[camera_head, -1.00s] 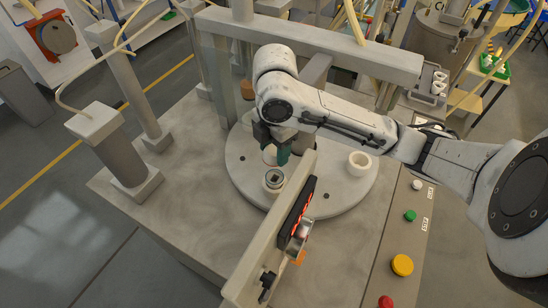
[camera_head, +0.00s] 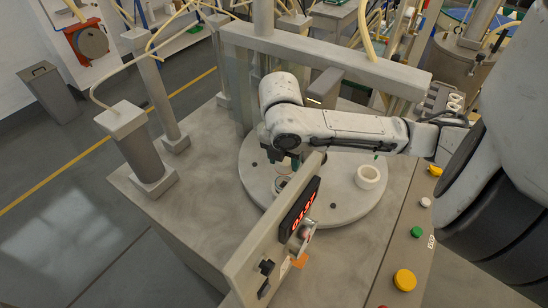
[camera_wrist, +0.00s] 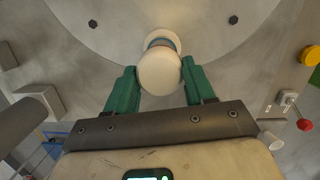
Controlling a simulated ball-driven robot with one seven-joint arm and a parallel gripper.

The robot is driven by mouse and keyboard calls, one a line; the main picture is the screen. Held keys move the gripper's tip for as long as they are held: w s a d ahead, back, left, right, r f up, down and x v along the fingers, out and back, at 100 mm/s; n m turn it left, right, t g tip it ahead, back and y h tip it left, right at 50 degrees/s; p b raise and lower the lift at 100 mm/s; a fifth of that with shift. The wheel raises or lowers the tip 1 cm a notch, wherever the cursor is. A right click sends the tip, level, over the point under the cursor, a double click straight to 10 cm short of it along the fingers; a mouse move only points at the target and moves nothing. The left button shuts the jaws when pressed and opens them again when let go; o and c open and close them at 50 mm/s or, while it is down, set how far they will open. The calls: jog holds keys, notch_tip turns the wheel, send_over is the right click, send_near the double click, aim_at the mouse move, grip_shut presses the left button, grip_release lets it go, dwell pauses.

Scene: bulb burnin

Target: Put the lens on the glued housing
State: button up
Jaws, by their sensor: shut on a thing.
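My gripper (camera_wrist: 159,70) has two green fingers, one on each side of the white, round lens (camera_wrist: 161,74), and is shut on it. Just beyond the lens in the wrist view, the pale rim of the housing (camera_wrist: 160,35) shows with a reddish and bluish band; the lens covers most of it. I cannot tell whether the two touch. In the head view the housing (camera_head: 282,184) sits on the round turntable (camera_head: 340,208), partly hidden by the panel. My gripper (camera_head: 284,159) is above it; the lens is not clearly visible there.
A white ring-shaped part (camera_head: 368,177) stands on the turntable's right side. The upright panel with a red display (camera_head: 300,207) stands in front of the housing. A beam (camera_head: 330,55) crosses behind my arm. Buttons, including a yellow one (camera_head: 404,280), line the right edge.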

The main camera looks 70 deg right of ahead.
aim_at(284, 174)
jog(key=shift+f, duration=0.1)
jog(key=shift+f+b, duration=0.45)
jog(key=shift+f, duration=0.55)
jog(key=shift+f+b, duration=1.65)
jog(key=shift+f, duration=0.3)
jog(key=shift+f+b, duration=0.4)
jog(key=shift+b, duration=0.15)
dwell(0.6)
jog(key=o, duration=1.5)
jog(key=shift+r, duration=0.2)
